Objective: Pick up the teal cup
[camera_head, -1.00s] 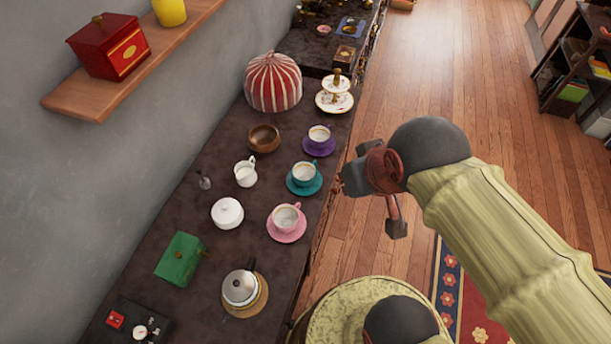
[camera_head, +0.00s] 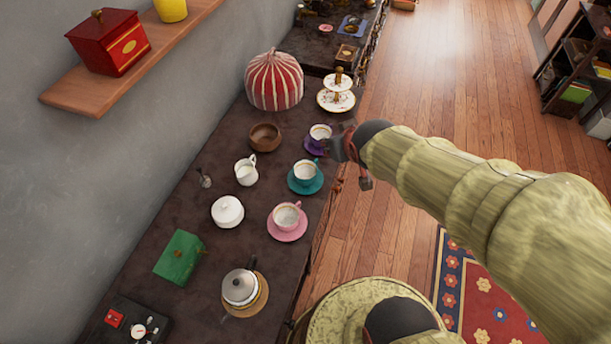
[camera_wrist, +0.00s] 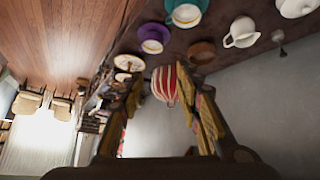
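The teal cup (camera_head: 305,174), pale inside, sits on its teal saucer (camera_head: 293,187) near the counter's right edge. In the wrist view the cup (camera_wrist: 186,15) is at the top edge, partly cut off with its saucer (camera_wrist: 204,4). My gripper (camera_head: 347,162) is at the counter's right edge, right of and slightly beyond the cup, apart from it. In the wrist view my gripper (camera_wrist: 162,100) has its fingers spread wide, with nothing held between them.
A purple cup (camera_head: 320,132) stands just beyond, partly close behind my gripper in the picture. A pink cup (camera_head: 287,216) is nearer. A white pitcher (camera_head: 246,171), wooden bowl (camera_head: 265,137) and striped cosy (camera_head: 274,80) are also on the counter (camera_head: 200,240).

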